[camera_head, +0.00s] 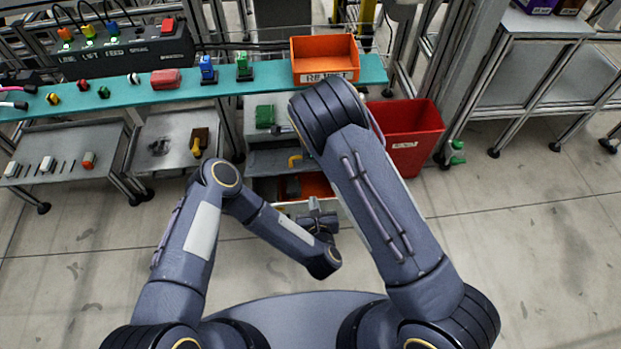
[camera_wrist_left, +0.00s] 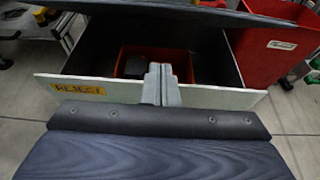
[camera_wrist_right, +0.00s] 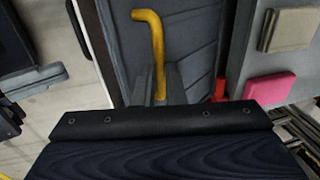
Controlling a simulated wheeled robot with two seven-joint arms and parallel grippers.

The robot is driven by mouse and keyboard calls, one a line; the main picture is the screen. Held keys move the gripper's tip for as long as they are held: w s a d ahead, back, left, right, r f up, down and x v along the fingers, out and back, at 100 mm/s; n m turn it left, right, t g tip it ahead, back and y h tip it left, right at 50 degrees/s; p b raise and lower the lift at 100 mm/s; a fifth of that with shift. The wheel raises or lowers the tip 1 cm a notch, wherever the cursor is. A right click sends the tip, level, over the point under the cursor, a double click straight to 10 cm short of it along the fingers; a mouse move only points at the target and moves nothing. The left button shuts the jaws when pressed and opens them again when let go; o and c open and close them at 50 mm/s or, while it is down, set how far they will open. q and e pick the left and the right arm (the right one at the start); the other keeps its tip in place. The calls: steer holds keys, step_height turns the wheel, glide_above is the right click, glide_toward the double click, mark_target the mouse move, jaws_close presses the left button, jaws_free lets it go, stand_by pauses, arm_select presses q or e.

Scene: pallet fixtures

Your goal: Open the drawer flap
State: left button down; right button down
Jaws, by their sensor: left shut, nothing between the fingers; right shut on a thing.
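A drawer with a pale front panel (camera_wrist_left: 220,98) and a yellow label (camera_wrist_left: 80,89) stands pulled open in the left wrist view. An orange-red bin (camera_wrist_left: 180,62) with a dark object sits inside it. My left gripper (camera_wrist_left: 161,82) is shut and empty at the middle of the front panel; whether it touches is unclear. It also shows in the head view (camera_head: 320,221). In the right wrist view, my right gripper (camera_wrist_right: 160,85) is shut on a bent yellow handle (camera_wrist_right: 153,35) over a dark grey panel (camera_wrist_right: 195,45). My right arm hides most of that gripper in the head view.
A teal shelf (camera_head: 130,97) with several small parts and an orange reject bin (camera_head: 325,60) runs across the back. A red bin (camera_head: 408,136) stands right of the drawer. Metal side tables (camera_head: 65,140) stand at left. The near floor is clear.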

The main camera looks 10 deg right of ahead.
mark_target(309, 170)
arm_select(q)
steer(key=w+r, duration=0.1)
steer(key=w, duration=0.7)
steer(key=shift+r, duration=0.15)
steer(key=shift+w+r+g, duration=0.3)
steer(key=shift+w+r, duration=0.1)
steer(key=shift+r, duration=0.35)
arm_select(e)
steer(key=shift+s+f, duration=0.1)
arm_select(q)
steer(key=shift+w, duration=0.1)
arm_select(e)
steer(key=c, duration=1.5)
jaws_free()
